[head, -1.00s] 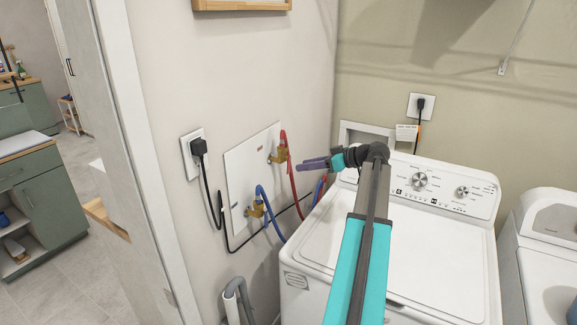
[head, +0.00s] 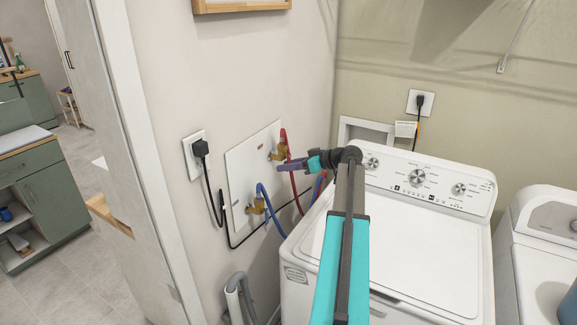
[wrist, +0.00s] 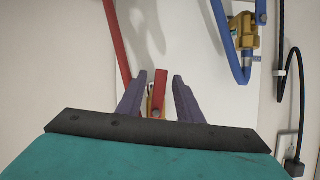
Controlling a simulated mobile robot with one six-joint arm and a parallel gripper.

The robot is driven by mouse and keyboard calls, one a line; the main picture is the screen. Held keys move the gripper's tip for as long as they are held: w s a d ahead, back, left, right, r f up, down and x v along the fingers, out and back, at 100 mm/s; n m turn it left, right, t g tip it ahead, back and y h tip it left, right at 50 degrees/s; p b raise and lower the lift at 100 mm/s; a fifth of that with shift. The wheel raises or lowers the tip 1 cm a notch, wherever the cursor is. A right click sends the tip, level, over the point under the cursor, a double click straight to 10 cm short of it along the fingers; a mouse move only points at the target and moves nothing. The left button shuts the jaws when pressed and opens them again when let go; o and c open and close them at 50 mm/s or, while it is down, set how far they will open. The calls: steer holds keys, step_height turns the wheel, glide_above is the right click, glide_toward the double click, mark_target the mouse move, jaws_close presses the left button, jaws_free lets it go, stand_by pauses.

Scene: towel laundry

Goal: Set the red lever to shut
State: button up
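The red lever (head: 283,138) stands upright on the upper brass valve (head: 277,154) of the white wall panel (head: 243,165). My gripper (head: 285,166) is at that valve, just below the lever in the head view. In the wrist view, my gripper (wrist: 160,77) is open, its purple fingers apart. The red lever (wrist: 160,88) shows between them, with a gap to each finger visible. The valve body behind it is mostly hidden by the gripper. I cannot tell whether a finger touches the lever.
A red hose (wrist: 116,45) runs close beside the fingers. The blue-hosed valve (head: 256,206) sits lower on the panel. A black cord (head: 208,185) hangs from a wall outlet. The white washer (head: 400,245) stands below my arm, a second machine (head: 540,250) to its right.

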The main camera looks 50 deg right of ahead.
jaws_close()
steer(key=shift+a+b, duration=0.1)
steer(key=shift+b, duration=0.25)
steer(key=shift+s+a+m+y+b, duration=0.1)
steer(key=shift+a+m+y+b, duration=0.15)
steer(key=shift+m+y+b, duration=0.6)
steer(key=r+m+y+b, duration=0.1)
steer(key=m, duration=0.2)
steer(key=a+r+m+t+y+b, duration=0.1)
steer(key=m+y, duration=0.1)
steer(key=m, duration=0.2)
steer(key=a+r+m+y, duration=0.1)
steer(key=m+y, duration=0.1)
steer(key=m, duration=0.2)
steer(key=shift+s+a+r+t+b, duration=0.25)
steer(key=shift+s+r+t+b, duration=0.05)
steer(key=shift+r+b, duration=0.1)
